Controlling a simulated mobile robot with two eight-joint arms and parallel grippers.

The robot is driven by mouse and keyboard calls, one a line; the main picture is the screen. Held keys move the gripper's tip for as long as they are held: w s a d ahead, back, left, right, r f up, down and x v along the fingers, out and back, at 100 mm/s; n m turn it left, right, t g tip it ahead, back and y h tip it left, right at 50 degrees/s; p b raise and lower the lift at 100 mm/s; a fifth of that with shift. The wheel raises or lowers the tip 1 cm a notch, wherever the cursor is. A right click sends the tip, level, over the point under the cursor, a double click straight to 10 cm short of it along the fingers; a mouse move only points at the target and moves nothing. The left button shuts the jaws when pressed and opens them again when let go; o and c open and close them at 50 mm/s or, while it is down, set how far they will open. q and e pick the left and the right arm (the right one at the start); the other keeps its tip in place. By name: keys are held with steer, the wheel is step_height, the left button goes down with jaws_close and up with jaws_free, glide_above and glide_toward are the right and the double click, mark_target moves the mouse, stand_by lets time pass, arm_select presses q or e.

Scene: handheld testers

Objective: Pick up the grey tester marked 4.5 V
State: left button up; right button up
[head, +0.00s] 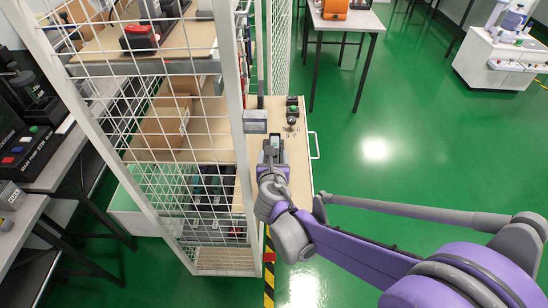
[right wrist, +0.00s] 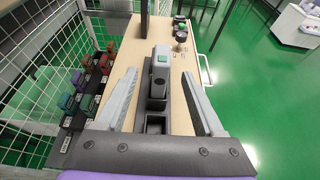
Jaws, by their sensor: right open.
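A grey tester (right wrist: 161,68) with a green square on its upper face stands in a dark holder (right wrist: 155,125) on a light wooden board (right wrist: 130,60). No 4.5 V marking is readable on it. My right gripper (right wrist: 160,80) is open, with one finger on each side of the tester and a visible gap on both sides. In the head view my right gripper (head: 271,150) is over the board beside the mesh cage, and the tester is too small there to tell apart from the fingers. My left gripper is not in view.
A wire mesh cage (head: 150,120) with shelves of boxes stands left of the gripper. Several coloured devices (right wrist: 90,85) sit in a rack left of the board. Knobs and switches (right wrist: 181,32) are at the board's far end. Green floor (head: 380,180) is open to the right.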

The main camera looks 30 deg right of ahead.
mark_target(275, 145)
steer(key=b+x, duration=0.1)
steer(key=x, duration=0.7)
steer(key=shift+w+d+f, duration=0.2)
steer(key=shift+d+f, duration=0.1)
jaws_close()
